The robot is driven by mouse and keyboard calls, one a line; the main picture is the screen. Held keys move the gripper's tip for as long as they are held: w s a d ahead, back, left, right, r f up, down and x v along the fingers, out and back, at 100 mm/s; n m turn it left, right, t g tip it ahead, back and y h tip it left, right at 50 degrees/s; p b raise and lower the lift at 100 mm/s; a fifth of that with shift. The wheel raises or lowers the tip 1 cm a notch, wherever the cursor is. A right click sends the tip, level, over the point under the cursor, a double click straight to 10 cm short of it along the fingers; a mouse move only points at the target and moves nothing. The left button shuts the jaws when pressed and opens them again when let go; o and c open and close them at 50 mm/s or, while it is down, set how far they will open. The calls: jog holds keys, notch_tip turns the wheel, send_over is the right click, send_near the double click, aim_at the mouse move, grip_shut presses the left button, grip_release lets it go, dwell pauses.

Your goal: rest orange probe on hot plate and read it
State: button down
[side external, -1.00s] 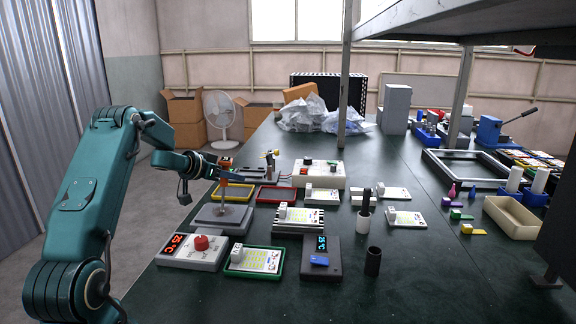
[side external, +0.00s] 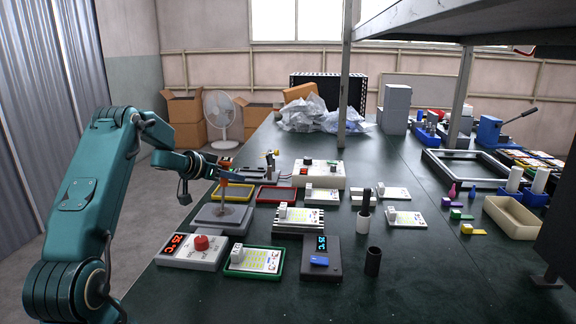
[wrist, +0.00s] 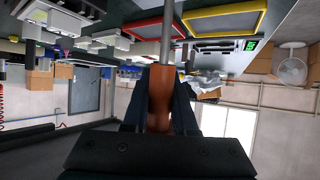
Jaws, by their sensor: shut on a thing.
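My gripper (side external: 224,175) is shut on the orange handle of the probe (side external: 223,184), which is roughly upright. In the wrist view the orange handle (wrist: 161,98) sits between the fingers, with its thin metal stem running out past them. The stem points down at the grey top of the hot plate (side external: 238,220). Its tip appears at or just above the plate surface; I cannot tell if it touches. The hot plate's control box (side external: 190,252) has a red knob and a red display that looks like 25 °C. A dark meter (side external: 321,270) shows a blue display, apparently also 25 °C.
A green-rimmed tray (side external: 254,262) with a white card lies right of the control box. A finned block (side external: 299,224) stands behind the meter. A black cup (side external: 373,262) and a black-and-white pen-like holder (side external: 364,215) stand to the right.

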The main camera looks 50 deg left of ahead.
aim_at(231, 159)
jog(key=shift+r, duration=3.5)
